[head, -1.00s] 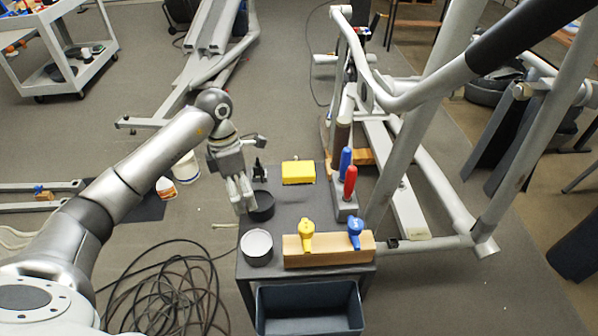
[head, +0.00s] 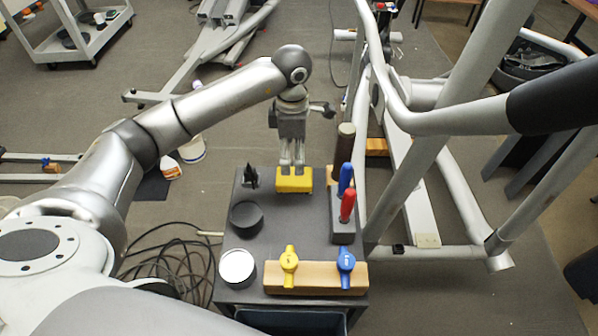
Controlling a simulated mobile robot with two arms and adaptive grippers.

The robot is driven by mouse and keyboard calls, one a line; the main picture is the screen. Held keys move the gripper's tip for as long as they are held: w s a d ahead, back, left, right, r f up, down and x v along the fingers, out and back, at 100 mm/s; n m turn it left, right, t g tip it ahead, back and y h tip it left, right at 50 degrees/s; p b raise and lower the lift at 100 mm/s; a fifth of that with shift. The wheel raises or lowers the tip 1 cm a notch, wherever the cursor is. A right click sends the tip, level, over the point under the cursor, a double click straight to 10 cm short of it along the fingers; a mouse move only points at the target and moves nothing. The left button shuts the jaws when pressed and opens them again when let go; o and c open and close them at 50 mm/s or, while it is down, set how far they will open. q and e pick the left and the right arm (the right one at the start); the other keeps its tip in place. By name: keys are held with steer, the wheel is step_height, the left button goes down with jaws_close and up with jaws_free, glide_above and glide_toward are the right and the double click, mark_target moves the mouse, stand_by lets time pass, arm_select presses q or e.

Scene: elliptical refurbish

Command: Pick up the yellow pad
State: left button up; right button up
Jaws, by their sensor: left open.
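The yellow pad (head: 294,182) lies flat at the back middle of the dark grey table top (head: 290,225). My left gripper (head: 291,168) comes down from above, with its fingertips at the back part of the pad. The fingers are open and cover part of the pad's back edge. I cannot tell whether the fingertips touch the pad. My right gripper does not show.
Left of the pad are a small black clamp-like thing (head: 251,177), a black round dish (head: 246,216) and a silver-white dish (head: 238,267). Right stands a holder with blue (head: 346,176) and red (head: 347,207) handles. A wooden block (head: 316,278) lies in front. Grey machine frames stand right.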

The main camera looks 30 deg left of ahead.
mark_target(294, 176)
arm_select(q)
steer(key=f, duration=0.3)
steer(key=shift+s, duration=0.35)
steer(key=shift+f+p, duration=0.25)
steer(key=shift+p, duration=0.1)
steer(key=f, duration=0.1)
steer(key=f+p, duration=0.1)
steer(key=f, duration=0.1)
steer(key=shift+d+f, duration=0.3)
steer(key=shift+f, duration=0.55)
steer(key=c, duration=1)
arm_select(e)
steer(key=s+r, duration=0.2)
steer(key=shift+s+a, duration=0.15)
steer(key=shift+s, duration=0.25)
